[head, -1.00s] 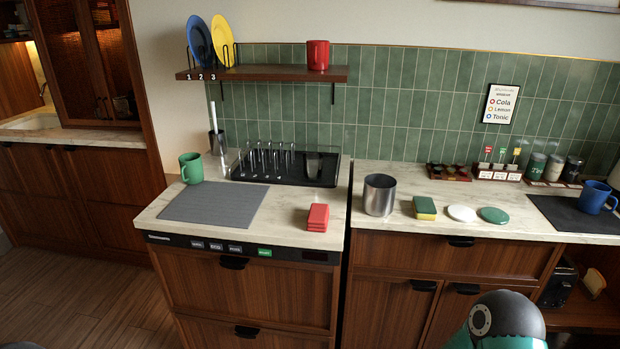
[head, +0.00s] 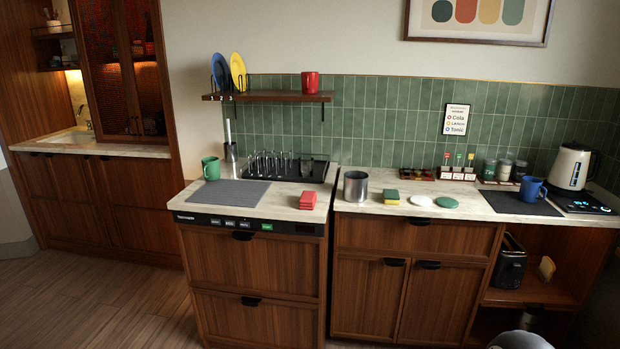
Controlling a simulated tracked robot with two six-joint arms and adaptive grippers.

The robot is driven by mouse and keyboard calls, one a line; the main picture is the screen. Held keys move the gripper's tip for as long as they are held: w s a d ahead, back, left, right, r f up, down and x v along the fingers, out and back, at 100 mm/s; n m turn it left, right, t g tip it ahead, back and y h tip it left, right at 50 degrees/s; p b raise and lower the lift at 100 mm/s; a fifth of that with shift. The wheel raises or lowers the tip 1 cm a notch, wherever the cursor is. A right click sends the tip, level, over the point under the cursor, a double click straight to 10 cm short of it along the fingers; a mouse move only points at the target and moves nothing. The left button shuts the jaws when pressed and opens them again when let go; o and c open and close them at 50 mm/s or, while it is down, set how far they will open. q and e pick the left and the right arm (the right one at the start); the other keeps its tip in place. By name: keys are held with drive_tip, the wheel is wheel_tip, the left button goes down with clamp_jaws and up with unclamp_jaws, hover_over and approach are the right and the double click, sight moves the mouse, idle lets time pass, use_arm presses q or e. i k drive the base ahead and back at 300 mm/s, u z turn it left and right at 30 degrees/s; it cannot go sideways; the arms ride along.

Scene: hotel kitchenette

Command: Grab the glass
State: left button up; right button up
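I cannot make out a glass for certain. A faint clear shape (head: 307,166) stands at the right part of the black drying rack (head: 322,173), behind the counter's front; it may be a glass, but it is too small to tell. The rack has several upright prongs. Neither gripper shows in the head view; only a rounded piece of my arm is at the bottom right edge.
The right counter holds a metal pot (head: 355,188), sponges (head: 391,197), a blue mug (head: 531,188) and a kettle (head: 571,166). Wooden floor (head: 110,290) is open at left.

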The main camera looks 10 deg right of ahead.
sight(305, 164)
drive_tip(key=u, duration=0.3)
drive_tip(key=i, duration=0.55)
drive_tip(key=u, duration=0.45)
drive_tip(key=i, duration=1.45)
drive_tip(key=z, duration=0.85)
